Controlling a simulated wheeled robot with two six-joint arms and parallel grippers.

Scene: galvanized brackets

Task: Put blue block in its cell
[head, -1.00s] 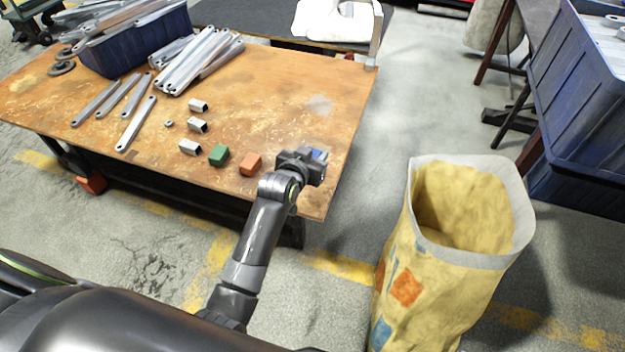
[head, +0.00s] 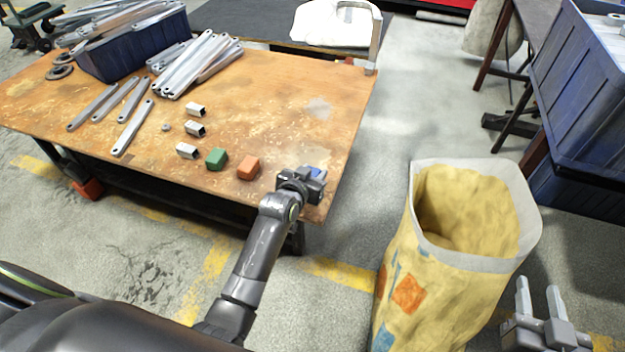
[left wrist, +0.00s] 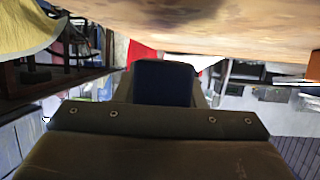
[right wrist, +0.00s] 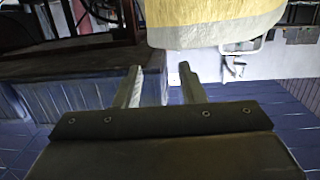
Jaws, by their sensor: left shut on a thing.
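My left gripper (head: 312,183) is shut on the blue block (head: 317,172) at the right front corner of the wooden table (head: 285,85). Only a small part of the block shows past the gripper in the head view. In the left wrist view the blue block (left wrist: 165,83) shows dark between the fingers. A green block (head: 217,158) and an orange block (head: 248,167) sit in a row to the left of the gripper. I cannot make out a cell for the blue block. My right gripper (head: 538,290) is open and empty, low beside the yellow sack.
Several short metal tubes (head: 194,129) and long flat brackets (head: 133,127) lie on the table. A blue bin (head: 135,50) of brackets stands at the back left. The open yellow sack (head: 440,270) stands on the floor to the right. The table's right middle is clear.

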